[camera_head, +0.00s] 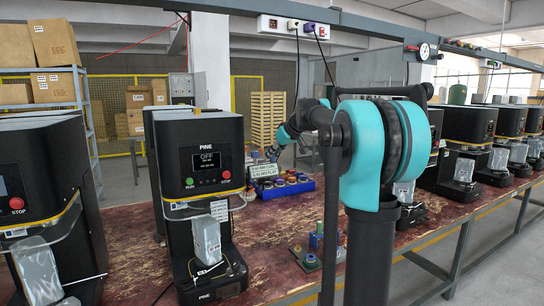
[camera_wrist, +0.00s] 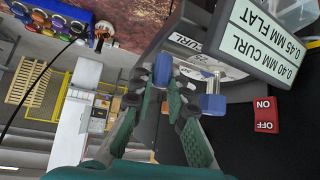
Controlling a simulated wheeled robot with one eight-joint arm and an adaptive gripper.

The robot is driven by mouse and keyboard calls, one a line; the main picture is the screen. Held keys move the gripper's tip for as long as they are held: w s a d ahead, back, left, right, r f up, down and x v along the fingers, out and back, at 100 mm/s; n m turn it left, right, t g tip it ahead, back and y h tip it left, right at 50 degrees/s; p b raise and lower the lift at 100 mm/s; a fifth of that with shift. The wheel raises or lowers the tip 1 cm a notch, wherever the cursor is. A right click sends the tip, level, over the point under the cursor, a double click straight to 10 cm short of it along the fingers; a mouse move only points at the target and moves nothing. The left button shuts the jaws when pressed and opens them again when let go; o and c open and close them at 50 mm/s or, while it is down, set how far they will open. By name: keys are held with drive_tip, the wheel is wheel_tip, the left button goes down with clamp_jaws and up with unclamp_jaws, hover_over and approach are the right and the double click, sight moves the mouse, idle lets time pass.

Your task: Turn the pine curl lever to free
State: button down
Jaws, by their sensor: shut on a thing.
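The pine machine (camera_head: 203,165) stands left of centre in the head view, its screen reading OFF. My gripper (camera_head: 272,152) is at its right side, small in that view. In the wrist view, my gripper (camera_wrist: 163,90) has its green fingers closed around a blue knob (camera_wrist: 162,68), beside a plate marked CURL (camera_wrist: 184,40); this appears to be the curl lever. A second blue knob (camera_wrist: 212,102) stands free beside the right finger. The lever's base is partly hidden, and I cannot read its setting.
A card reading 0.40 MM CURL, 0.45 MM FLAT (camera_wrist: 262,38) juts out close to the knobs. A red ON/OFF switch (camera_wrist: 266,115) is on the black side panel. A blue rack of coloured rolls (camera_head: 284,187) stands on the worn red bench (camera_head: 130,232).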

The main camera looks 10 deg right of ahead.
drive_tip(key=shift+w, duration=0.1)
idle(0.3)
drive_tip(key=w+n+g+y, duration=0.1)
drive_tip(key=w+a+n+g+y, duration=0.1)
drive_tip(key=n, duration=0.1)
drive_tip(key=shift+n, duration=0.3)
drive_tip(key=n+g, duration=0.1)
drive_tip(key=w+a+n+g+y, duration=0.1)
drive_tip(key=n, duration=0.1)
drive_tip(key=shift+w+a, duration=0.1)
drive_tip(key=shift+a, duration=0.1)
drive_tip(key=shift+w+a+n+g+y, duration=0.2)
drive_tip(key=shift+a+n+g, duration=0.1)
drive_tip(key=shift+n+g, duration=0.25)
drive_tip(key=shift+w+a+n+g+y, duration=0.2)
drive_tip(key=shift+a+n+g, duration=0.15)
drive_tip(key=shift+n, duration=0.3)
drive_tip(key=c, duration=1.5)
unclamp_jaws()
